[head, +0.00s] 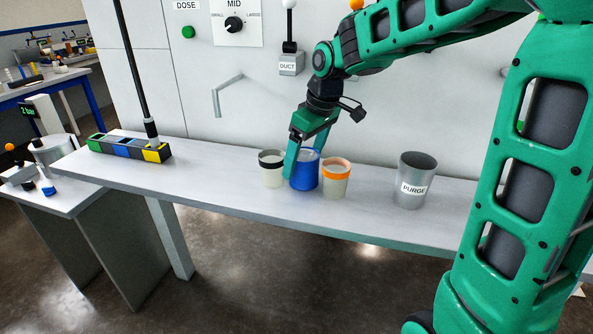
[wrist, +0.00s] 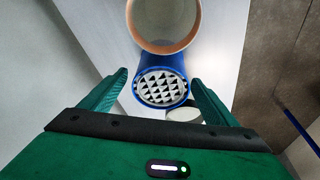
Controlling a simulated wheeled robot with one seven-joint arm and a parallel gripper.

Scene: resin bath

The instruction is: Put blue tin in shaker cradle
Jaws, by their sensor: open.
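The blue tin (head: 306,178) stands upright on the long pale shelf between a black-rimmed pale cup and an orange-rimmed cup. My gripper (head: 303,153) is open and pointing down at the tin, one finger showing along its left side. In the wrist view the blue tin (wrist: 162,103) lies between the two spread fingers of my gripper (wrist: 160,80). A pattern of pale and dark triangles shows inside its rim. I cannot tell for sure which thing is the shaker cradle.
The black-rimmed cup (head: 271,175) and orange-rimmed cup (head: 335,182) crowd the tin. A grey PURGE pot (head: 413,187) stands to the right. A long holder with coloured sections (head: 130,148) lies at the shelf's left end. The shelf (head: 215,180) between is clear.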

